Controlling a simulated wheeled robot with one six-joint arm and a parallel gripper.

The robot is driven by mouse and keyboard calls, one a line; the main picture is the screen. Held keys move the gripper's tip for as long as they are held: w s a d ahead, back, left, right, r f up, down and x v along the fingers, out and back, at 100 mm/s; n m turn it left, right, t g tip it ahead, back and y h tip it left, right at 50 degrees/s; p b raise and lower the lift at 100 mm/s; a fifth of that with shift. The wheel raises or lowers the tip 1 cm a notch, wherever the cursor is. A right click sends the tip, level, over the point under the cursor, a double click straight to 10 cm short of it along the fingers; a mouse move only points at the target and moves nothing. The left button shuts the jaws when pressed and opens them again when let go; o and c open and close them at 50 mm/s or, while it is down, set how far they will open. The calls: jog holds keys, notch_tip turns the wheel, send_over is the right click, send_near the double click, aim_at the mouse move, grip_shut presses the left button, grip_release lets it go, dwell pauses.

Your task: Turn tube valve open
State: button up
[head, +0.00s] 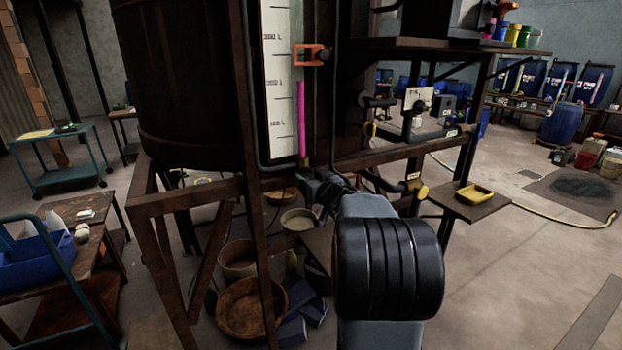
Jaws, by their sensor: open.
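A level tube with magenta liquid (302,115) stands beside a white scale (278,75) on the front of the big vat (188,75). A small yellowish fitting (304,162) sits at the tube's foot. It may be the tube valve, but it is too small to tell its handle position. My gripper (318,186) is open just below and right of that fitting, in front of the rusty frame. My own arm hides much of the gripper, and I cannot tell whether it touches anything.
An orange clamp (312,54) grips the tube higher up. The rusty frame (195,194) and dark pipes crowd the gripper. Bowls and a wooden basin (250,305) lie underneath. A yellow tray (474,193) sits on a side shelf.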

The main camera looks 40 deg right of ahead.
jog(key=c, duration=0.9)
jog(key=shift+f+n+b, duration=0.1)
jog(key=shift+n+b, duration=0.2)
jog(key=n+b, duration=0.2)
jog(key=n, duration=0.1)
jog(key=shift+f, duration=0.1)
jog(key=n+b, duration=0.3)
jog(key=n, duration=0.2)
jog(key=n+b, duration=0.3)
jog(key=n, duration=0.2)
jog(key=shift+n, duration=0.3)
jog(key=shift+n+b, duration=1.1)
jog(key=shift+n, duration=0.7)
